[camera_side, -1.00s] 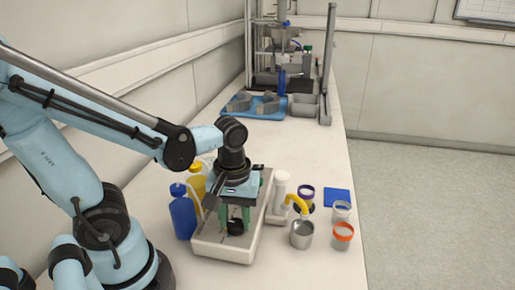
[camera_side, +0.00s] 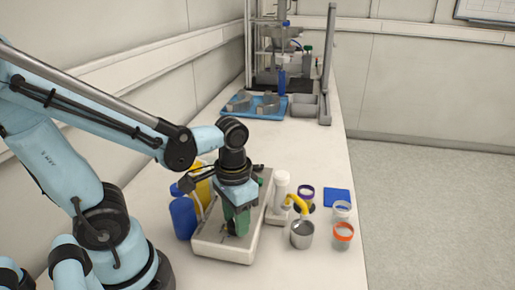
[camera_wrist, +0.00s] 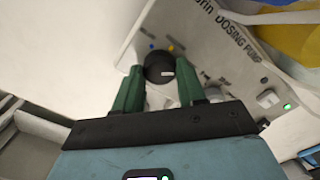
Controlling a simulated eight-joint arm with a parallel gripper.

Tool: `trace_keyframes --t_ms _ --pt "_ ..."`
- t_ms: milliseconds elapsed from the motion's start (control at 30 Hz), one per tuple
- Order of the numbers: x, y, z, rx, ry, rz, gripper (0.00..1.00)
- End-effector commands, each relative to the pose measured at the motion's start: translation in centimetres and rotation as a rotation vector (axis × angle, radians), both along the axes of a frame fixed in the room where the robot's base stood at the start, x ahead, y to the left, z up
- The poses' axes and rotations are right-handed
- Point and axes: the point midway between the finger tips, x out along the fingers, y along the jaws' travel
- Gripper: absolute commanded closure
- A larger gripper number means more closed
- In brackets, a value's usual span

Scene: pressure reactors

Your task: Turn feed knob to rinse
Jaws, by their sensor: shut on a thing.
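The feed knob (camera_wrist: 159,67) is a round black knob with a small white mark at its right side in the wrist view. It sits on the white panel of the dosing pump (camera_wrist: 213,62), which is the pale box (camera_side: 222,250) in the side view. My gripper (camera_wrist: 159,72) has its two green fingers on either side of the knob, shut on it. In the side view my gripper (camera_side: 237,228) points down at the box and mostly hides the knob. Small blue and yellow dots show beside the knob; the printed words near it are partly cut off or too small to read.
A blue bottle (camera_side: 183,218) and a yellow one (camera_side: 202,187) stand close left of the box. To the right are a metal cup (camera_side: 302,234) under a yellow spout (camera_side: 298,204) and several small jars. A blue tray (camera_side: 258,114) lies farther back. The middle bench is clear.

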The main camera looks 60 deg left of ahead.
Motion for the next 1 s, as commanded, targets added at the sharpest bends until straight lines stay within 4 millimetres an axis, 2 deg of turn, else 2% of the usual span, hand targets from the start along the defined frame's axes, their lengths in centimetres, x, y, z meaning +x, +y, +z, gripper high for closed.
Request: trace_keyframes --t_ms 333,867,900,1000 --pt "0.06 0.0 0.0 0.001 -0.003 -0.132 0.91" --pt "0.07 -0.02 0.0 0.001 -0.004 -0.153 0.91" --pt "0.07 -0.02 0.0 0.001 -0.004 -0.153 0.54" --pt "0.06 -0.02 0.0 0.001 -0.003 -0.152 0.39"
